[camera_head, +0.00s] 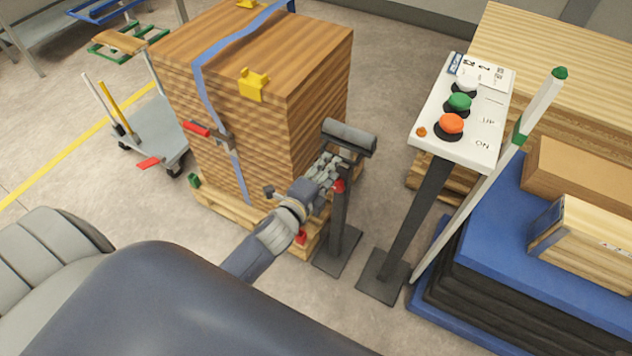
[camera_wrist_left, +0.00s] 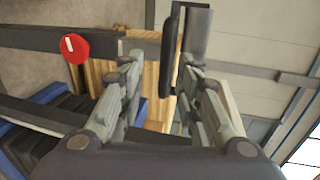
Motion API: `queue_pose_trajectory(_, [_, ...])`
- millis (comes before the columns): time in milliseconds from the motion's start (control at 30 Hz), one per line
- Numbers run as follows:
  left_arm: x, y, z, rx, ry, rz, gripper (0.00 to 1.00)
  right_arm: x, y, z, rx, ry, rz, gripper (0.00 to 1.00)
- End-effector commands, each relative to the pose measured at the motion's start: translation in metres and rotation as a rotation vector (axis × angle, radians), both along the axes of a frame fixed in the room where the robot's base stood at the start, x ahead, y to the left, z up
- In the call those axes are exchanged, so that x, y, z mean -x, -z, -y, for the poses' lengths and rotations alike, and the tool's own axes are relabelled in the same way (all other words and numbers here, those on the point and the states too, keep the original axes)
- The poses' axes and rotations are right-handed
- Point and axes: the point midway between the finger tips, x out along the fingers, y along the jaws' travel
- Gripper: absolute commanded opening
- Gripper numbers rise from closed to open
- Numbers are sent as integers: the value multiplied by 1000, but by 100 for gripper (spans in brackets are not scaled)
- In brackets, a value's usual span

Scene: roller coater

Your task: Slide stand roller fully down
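The roller stand has a dark grey cylindrical roller (camera_head: 350,137) on top of a dark upright post (camera_head: 341,215) with a flat base (camera_head: 336,252). A red knob (camera_head: 339,186) sits on the post below the roller. My left gripper (camera_head: 329,168) is beside the top of the stand, just below the roller. In the left wrist view, the fingers of my left gripper (camera_wrist_left: 163,75) are spread apart, with the roller (camera_wrist_left: 194,40) just ahead of them and the red knob (camera_wrist_left: 75,48) off to the left. Contact with the stand cannot be told. My right gripper is not in view.
A strapped wood stack (camera_head: 320,105) on a pallet stands left of the stand. A control pedestal (camera_head: 465,115) with coloured buttons is close on the right. Blue-topped dark stacks (camera_head: 490,240) lie at lower right. A grey cart (camera_head: 150,120) stands at far left.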

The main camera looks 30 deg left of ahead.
Motion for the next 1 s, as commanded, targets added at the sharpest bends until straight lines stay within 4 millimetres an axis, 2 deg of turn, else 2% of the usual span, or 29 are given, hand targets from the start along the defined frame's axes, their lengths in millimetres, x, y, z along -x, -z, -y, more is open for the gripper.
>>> queue_pose_trajectory(33, [11,-2,0,-1,0,-2,31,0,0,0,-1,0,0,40])
queue_pose_trajectory(200, [38,-7,-1,1,1,-3,31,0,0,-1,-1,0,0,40])
queue_pose_trajectory(400, [58,-11,-2,1,0,-2,31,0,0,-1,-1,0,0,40])
queue_pose_trajectory(567, [63,-13,-2,1,0,-2,31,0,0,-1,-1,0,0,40])
queue_pose_trajectory(1000, [63,-13,-2,0,0,-2,31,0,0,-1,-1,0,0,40])
